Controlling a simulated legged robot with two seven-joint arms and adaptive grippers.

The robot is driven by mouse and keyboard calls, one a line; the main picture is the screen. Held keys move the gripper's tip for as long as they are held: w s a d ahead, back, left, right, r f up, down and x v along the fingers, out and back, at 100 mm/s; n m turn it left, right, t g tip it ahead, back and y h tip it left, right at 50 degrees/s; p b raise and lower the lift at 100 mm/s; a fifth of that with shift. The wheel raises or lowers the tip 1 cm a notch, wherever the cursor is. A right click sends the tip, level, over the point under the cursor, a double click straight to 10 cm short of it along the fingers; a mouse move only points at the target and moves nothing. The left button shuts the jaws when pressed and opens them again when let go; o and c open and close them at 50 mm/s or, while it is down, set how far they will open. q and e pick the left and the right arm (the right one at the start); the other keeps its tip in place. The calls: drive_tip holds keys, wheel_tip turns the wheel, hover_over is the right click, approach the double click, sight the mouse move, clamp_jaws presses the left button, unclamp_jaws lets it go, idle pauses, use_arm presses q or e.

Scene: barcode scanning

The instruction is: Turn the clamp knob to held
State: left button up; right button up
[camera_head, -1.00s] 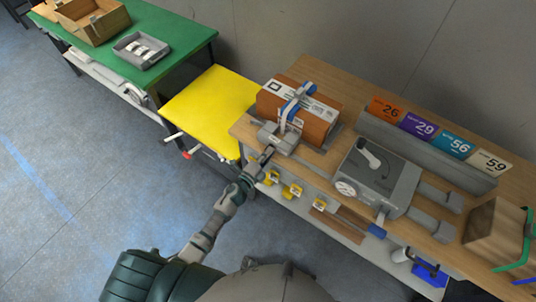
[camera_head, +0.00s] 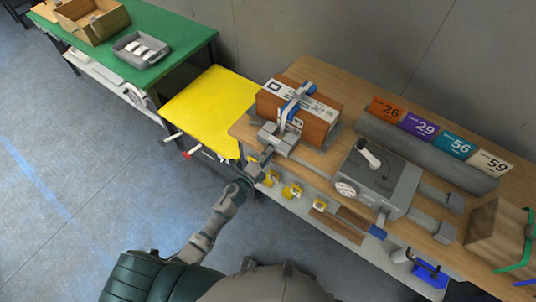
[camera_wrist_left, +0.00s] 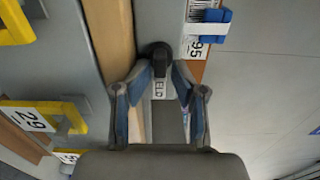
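The dark clamp knob (camera_wrist_left: 158,58) shows in the left wrist view, with a label ending in "ELD" (camera_wrist_left: 159,89) just below it. My left gripper (camera_wrist_left: 161,68) has one fingertip on each side of the knob, very close to it; I cannot tell whether the fingers press on it. In the head view my left gripper (camera_head: 263,152) is at the front of the grey clamp fixture (camera_head: 278,138), and the knob is hidden there. A brown box (camera_head: 298,110) with a blue-and-grey clamp arm (camera_head: 295,101) over it sits at the fixture. My right gripper is not in view.
A grey machine (camera_head: 378,178) with a lever stands to the right on the wooden bench. Numbered cards (camera_head: 418,126) line the back. A yellow table (camera_head: 211,106) stands to the left.

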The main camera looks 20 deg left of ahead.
use_arm(q)
drive_tip(key=v, duration=0.8)
drive_tip(key=shift+w, duration=0.1)
idle(0.6)
